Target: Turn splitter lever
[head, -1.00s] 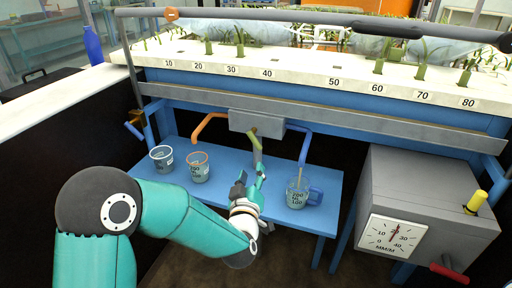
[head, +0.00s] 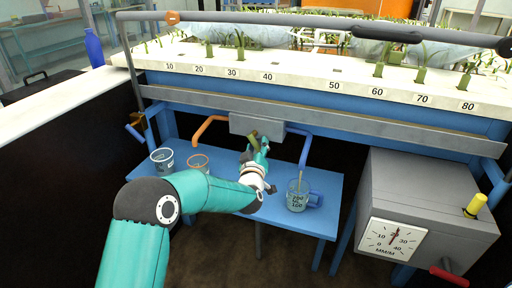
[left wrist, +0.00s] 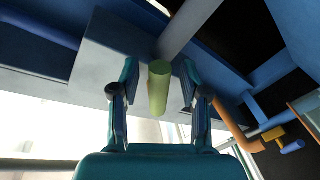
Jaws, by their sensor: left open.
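The splitter is a grey box (head: 243,123) under the flume's front edge, with an orange pipe (head: 207,125) to the left and a blue pipe (head: 305,148) to the right. Its olive-green lever (head: 252,138) sticks out at the front. My left gripper (head: 257,152) is at the lever, open. In the left wrist view the lever (left wrist: 158,88) stands between the two spread fingers, with gaps on both sides. The gripper hides part of the lever in the head view. My right gripper is not in view.
A blue bench (head: 330,190) below holds a clear beaker (head: 162,162), an orange-rimmed beaker (head: 198,163) and a blue-handled jug (head: 297,195) under the blue pipe. A grey box with a dial (head: 392,240) and a red handle (head: 450,274) stands at the right.

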